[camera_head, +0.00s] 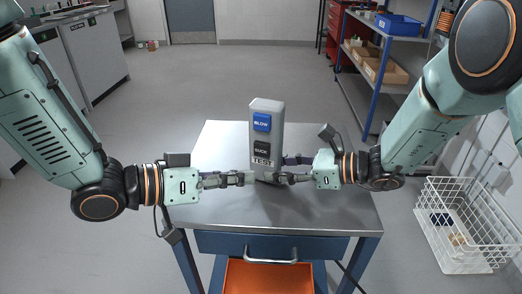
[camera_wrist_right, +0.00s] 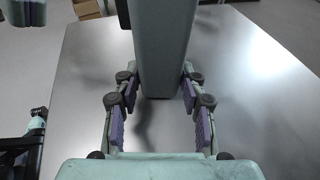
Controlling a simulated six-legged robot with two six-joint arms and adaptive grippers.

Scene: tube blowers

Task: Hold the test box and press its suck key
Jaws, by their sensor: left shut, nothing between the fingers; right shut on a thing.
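The test box (camera_head: 266,136) is a tall grey block standing upright near the middle of the metal table. Its front carries a blue key marked BLOW (camera_head: 262,122), a black key (camera_head: 262,149) below it that looks like the suck key, and the word TEST under that. My right gripper (camera_head: 277,177) is shut on the lower part of the test box from the right. In the right wrist view, the box (camera_wrist_right: 163,50) stands between the purple-padded fingers (camera_wrist_right: 160,97). My left gripper (camera_head: 250,178) is shut and empty, its tip in front of the box's lower left, below the black key.
A white wire basket (camera_head: 465,225) stands on the floor at right. A blue shelf (camera_head: 375,75) with boxes stands behind right.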

